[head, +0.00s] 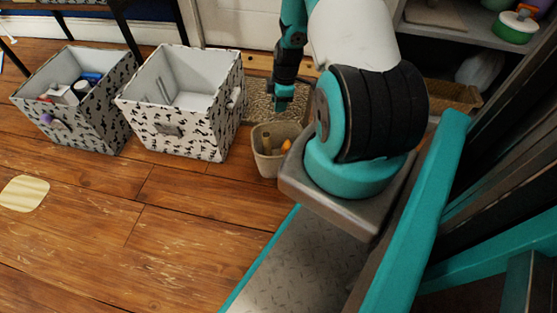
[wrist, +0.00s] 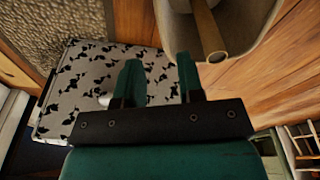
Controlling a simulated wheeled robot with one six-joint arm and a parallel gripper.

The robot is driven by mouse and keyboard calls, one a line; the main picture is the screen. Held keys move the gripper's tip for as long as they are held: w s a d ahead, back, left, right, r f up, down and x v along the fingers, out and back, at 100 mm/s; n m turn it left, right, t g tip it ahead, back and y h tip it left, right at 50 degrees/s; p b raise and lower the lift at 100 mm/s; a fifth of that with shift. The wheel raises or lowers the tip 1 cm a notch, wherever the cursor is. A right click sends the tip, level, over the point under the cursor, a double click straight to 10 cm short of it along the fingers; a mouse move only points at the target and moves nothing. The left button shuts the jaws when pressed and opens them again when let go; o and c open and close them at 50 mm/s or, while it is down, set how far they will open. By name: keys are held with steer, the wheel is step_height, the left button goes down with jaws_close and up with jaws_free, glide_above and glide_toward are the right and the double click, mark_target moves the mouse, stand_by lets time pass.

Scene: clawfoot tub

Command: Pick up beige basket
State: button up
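The beige basket (head: 267,166) stands on the wood floor, right of a spotted box, and is partly hidden by my arm in the head view. It holds a tan stick-like item and an orange item. In the wrist view the basket (wrist: 240,32) is at the top right, with a tan tube (wrist: 207,30) inside. My gripper (head: 283,103) is above and just behind the basket in the head view. In the wrist view its two fingers (wrist: 161,78) are apart, with nothing seen held. The right finger overlaps the basket's edge; I cannot tell if they touch.
An empty white box with black spots (head: 185,135) stands left of the basket. A similar box (head: 92,128) farther left holds small items. A textured mat (head: 262,95) lies behind the basket. A shelf (head: 455,25) is at the upper right. The left foreground floor is mostly clear.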

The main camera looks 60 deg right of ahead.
steer(key=b, duration=0.3)
glide_above(274, 134)
steer(key=d, duration=0.1)
step_height(274, 134, down, 7)
steer(key=f+b, duration=0.4)
steer(key=shift+a+f+b, duration=0.35)
steer(key=shift+a+f, duration=0.05)
steer(key=shift+r, duration=0.1)
jaws_close()
